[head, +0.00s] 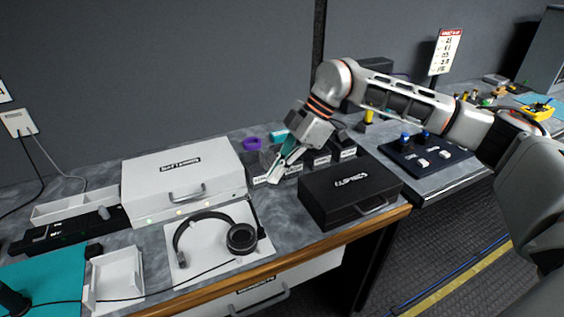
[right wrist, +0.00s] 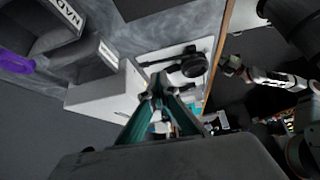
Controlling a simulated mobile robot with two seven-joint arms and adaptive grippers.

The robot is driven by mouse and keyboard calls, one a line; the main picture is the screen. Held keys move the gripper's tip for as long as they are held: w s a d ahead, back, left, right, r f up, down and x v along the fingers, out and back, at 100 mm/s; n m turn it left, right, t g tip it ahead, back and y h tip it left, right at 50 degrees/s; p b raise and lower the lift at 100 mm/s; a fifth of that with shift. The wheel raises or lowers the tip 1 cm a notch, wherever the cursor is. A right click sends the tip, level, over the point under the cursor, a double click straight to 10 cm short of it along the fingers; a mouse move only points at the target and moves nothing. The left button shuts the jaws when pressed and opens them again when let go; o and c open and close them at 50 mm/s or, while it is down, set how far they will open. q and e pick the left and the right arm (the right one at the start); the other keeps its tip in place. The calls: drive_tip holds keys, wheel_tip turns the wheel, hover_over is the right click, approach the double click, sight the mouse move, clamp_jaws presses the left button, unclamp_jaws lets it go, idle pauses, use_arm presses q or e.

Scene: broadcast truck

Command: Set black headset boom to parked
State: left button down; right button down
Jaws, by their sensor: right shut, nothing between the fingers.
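The black headset (head: 242,238) lies on a white pad (head: 205,265) at the front of the grey bench, its headband arching to the left of the ear cup. A thin dark line runs from near the cup toward the lower left; I cannot tell boom from cable. The headset also shows in the right wrist view (right wrist: 194,66), beyond the fingers. My right gripper (head: 279,172) is shut and empty, above the bench behind and right of the headset, apart from it. In the right wrist view, my left gripper (right wrist: 234,67) is small and its fingers are unclear.
A white case (head: 185,170) stands behind the headset. A black case (head: 350,195) is to its right, near the wooden bench edge. White trays (head: 117,275) and a teal mat (head: 45,280) lie left. A purple ring (head: 252,144) and small labelled bins (head: 317,158) stand behind.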

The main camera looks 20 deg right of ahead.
sight(254, 212)
drive_tip(key=x, duration=0.8)
drive_tip(key=shift+a+f, duration=0.1)
drive_tip(key=shift+f, duration=0.05)
use_arm(q)
drive_tip(key=shift+r, duration=0.1)
